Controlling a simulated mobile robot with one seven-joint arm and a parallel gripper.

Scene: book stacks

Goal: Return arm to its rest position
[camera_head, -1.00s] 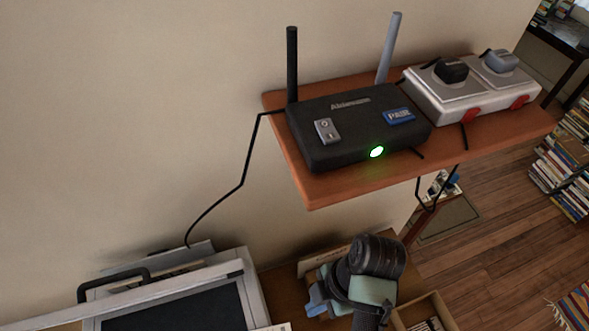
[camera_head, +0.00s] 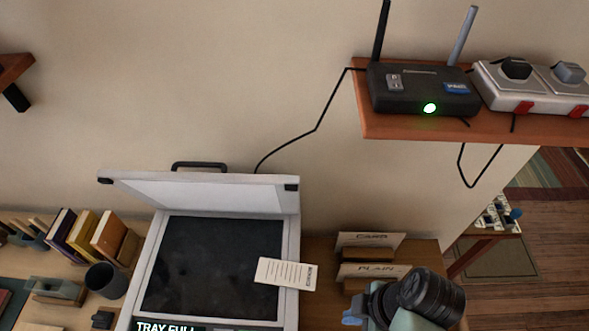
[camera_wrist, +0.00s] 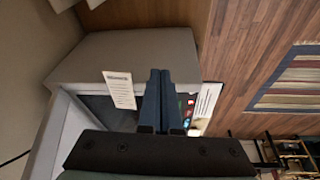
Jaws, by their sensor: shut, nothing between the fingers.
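My gripper (camera_wrist: 159,76) shows in the wrist view with its two blue fingers closed together and nothing between them. In that view it is in front of the grey scanner (camera_wrist: 160,58), beside a white printed card (camera_wrist: 119,90). In the head view my dark arm (camera_head: 432,295) is folded at the lower right, beside the scanner (camera_head: 215,265). The gripper's fingertips are not clear there. The scanner lid (camera_head: 200,190) is raised, and the card (camera_head: 286,274) lies across the right edge of the dark glass.
A wall shelf (camera_head: 420,128) with a router (camera_head: 420,90) and a power strip (camera_head: 545,88) is at the upper right. Card holders (camera_head: 368,241) stand beside my arm. Books (camera_head: 85,235) and a dark cup (camera_head: 104,280) are left of the scanner. Open floor (camera_head: 555,215) shows at right.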

